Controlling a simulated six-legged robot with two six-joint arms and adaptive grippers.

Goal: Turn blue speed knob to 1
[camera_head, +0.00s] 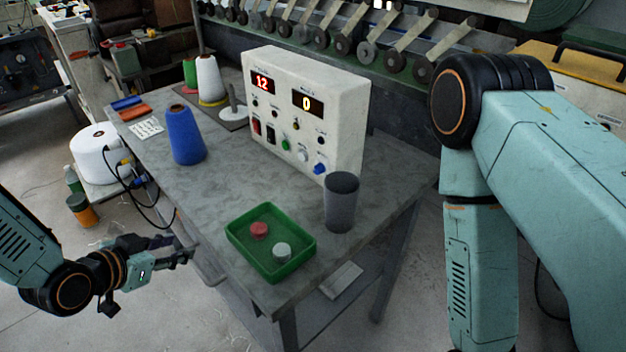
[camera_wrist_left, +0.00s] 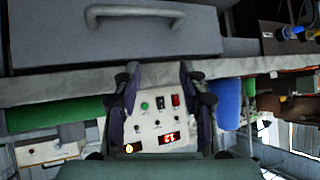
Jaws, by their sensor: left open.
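The blue speed knob (camera_head: 320,168) sits at the lower right of the front of a white control box (camera_head: 346,128), which stands on the grey table. The box's left red display (camera_head: 262,82) reads 12 and its right display (camera_head: 307,103) reads 0. The knob's pointer setting is too small to read. My left gripper (camera_head: 186,252) is open and empty, low beside the table's left front edge, well away from the knob. In the left wrist view the box (camera_wrist_left: 158,128) appears upside down between the open fingers (camera_wrist_left: 158,88); the blue knob is not visible there.
A green tray (camera_head: 240,240) holding a red and a grey piece and a dark grey cup (camera_head: 341,203) stand in front of the box. A blue thread cone (camera_head: 185,136) stands left. My right arm hangs at the right, beyond the table.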

